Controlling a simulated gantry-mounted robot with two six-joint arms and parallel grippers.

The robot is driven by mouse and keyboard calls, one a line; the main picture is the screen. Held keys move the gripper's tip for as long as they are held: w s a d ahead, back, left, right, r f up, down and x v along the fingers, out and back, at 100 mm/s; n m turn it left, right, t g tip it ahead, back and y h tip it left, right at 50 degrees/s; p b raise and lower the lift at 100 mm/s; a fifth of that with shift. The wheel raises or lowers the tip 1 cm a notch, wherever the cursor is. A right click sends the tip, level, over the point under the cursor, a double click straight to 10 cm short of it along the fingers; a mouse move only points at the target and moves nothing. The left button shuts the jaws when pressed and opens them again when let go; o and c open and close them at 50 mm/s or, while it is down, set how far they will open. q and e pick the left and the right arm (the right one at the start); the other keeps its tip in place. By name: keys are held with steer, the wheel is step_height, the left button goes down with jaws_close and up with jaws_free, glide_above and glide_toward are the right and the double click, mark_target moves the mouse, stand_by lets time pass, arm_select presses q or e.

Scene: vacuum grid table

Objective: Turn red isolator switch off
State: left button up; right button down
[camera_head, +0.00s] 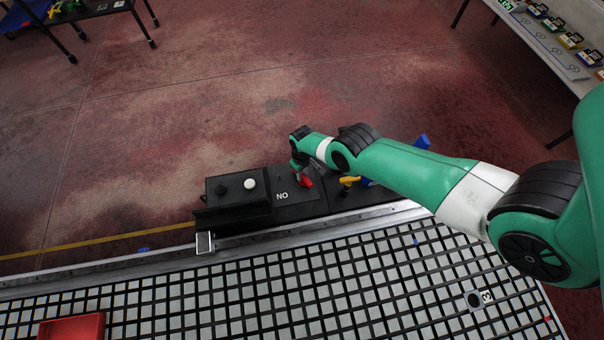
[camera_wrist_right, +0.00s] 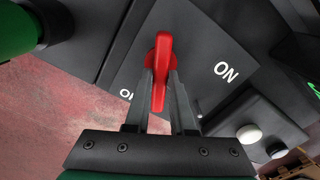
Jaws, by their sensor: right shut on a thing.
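The red isolator switch (camera_head: 306,181) sits on a black panel beyond the far edge of the grid table. In the right wrist view its red handle (camera_wrist_right: 160,70) stands between the two fingers of my right gripper (camera_wrist_right: 160,82), which is shut on it. The handle runs upright in that view. A white "ON" label (camera_wrist_right: 226,71) is right of it, and a second label (camera_wrist_right: 126,93), partly hidden by a finger, is at lower left. In the head view my right gripper (camera_head: 298,167) is at the switch, partly hidden by its own wrist. My left gripper is not in view.
A black box with a white button (camera_head: 250,184) and a black button (camera_head: 224,189) stands left of the switch. A yellow handle (camera_head: 349,181) is close on the right. A red tray (camera_head: 72,327) lies at the table's lower left. Much of the white grid table (camera_head: 280,285) is bare.

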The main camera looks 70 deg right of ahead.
steer(key=m, duration=0.5)
steer(key=shift+s+d, duration=0.15)
steer(key=shift+m, duration=0.4)
steer(key=c, duration=0.8)
jaws_free()
steer(key=shift+o, duration=0.2)
step_height(320, 180, up, 12)
steer(key=p, duration=1.1)
steer(key=shift+f+p, duration=0.2)
steer(key=shift+p, duration=0.15)
